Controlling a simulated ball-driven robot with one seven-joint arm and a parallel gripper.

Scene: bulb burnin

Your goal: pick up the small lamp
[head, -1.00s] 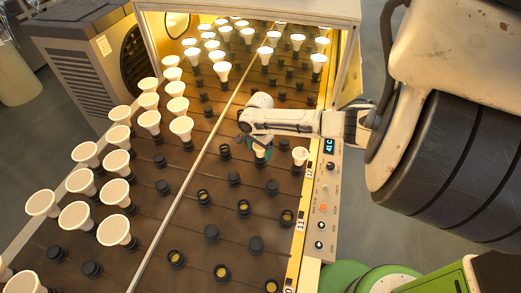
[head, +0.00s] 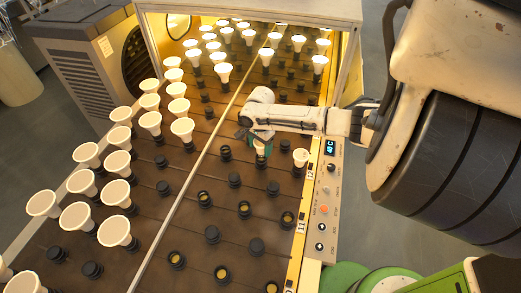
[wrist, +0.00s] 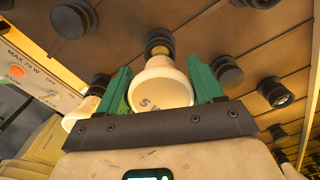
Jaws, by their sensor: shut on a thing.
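My gripper (head: 262,158) is over the right half of the rack of black sockets. In the wrist view its two green fingers (wrist: 160,90) are shut on a small cream lamp (wrist: 162,88), one finger on each side. Lettering beginning with "5" shows on the lamp's face. The lamp's narrow neck points at a black socket (wrist: 159,38) with a brass-coloured part showing. I cannot tell whether the neck is seated in it or just clear. In the head view the lamp is mostly hidden by the fingers.
Another small lamp (head: 301,157) stands close to the right, beside the control panel (head: 328,190). Large white lamps (head: 114,231) fill the left rows. Lit lamps (head: 270,55) stand under the hood at the back. Empty sockets (head: 234,179) lie in front of my gripper.

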